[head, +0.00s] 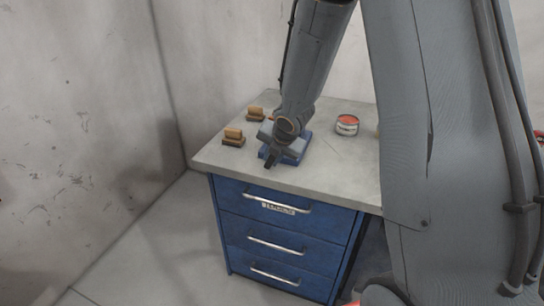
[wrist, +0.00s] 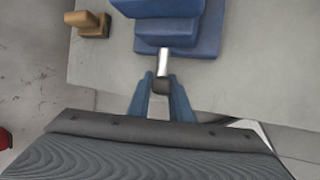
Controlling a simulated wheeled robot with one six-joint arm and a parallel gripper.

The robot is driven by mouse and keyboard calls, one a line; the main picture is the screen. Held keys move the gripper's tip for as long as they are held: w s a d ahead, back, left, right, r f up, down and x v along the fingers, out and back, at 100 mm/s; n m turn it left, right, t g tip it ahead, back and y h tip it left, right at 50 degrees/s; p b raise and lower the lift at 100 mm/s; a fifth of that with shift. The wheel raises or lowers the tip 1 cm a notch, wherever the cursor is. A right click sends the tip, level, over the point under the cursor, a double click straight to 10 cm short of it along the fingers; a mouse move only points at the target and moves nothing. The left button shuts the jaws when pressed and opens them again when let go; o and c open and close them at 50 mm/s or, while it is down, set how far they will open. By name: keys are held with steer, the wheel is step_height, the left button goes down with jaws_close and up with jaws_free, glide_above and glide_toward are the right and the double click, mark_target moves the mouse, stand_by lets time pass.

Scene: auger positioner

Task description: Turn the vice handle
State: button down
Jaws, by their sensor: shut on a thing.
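A blue vice (head: 297,147) stands on the grey workbench top near its front edge, partly hidden behind my arm in the head view. It also shows from above at the top of the wrist view (wrist: 180,40). The vice handle (wrist: 163,62) is a short silver bar sticking out of the vice toward my gripper, with a dark end. My gripper (wrist: 161,88) has its two blue fingers on either side of the dark handle end, shut on it. In the head view my gripper (head: 270,160) is small and dark at the front of the vice.
The workbench (head: 330,175) has blue drawers (head: 285,240) with silver handles below. Wood-coloured brushes or blocks (head: 233,137) lie left of the vice. A bare wall is close on the left.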

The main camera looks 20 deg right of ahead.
steer(key=t+y+b, duration=0.2)
steer(key=b, duration=0.1)
steer(key=shift+d+f+m+y, duration=0.15)
steer(key=shift+f+m+y, duration=0.15)
steer(key=shift+m, duration=0.1)
steer(key=shift+r+t+y+b, duration=0.15)
steer(key=shift+t+y+b, duration=0.35)
steer(key=shift+b, duration=0.5)
steer(key=shift+r, duration=0.1)
steer(key=c, duration=1.6)
jaws_free()
steer(key=shift+b+v, duration=0.35)
steer(key=shift+v, duration=3.5)
steer(key=shift+s, duration=0.1)
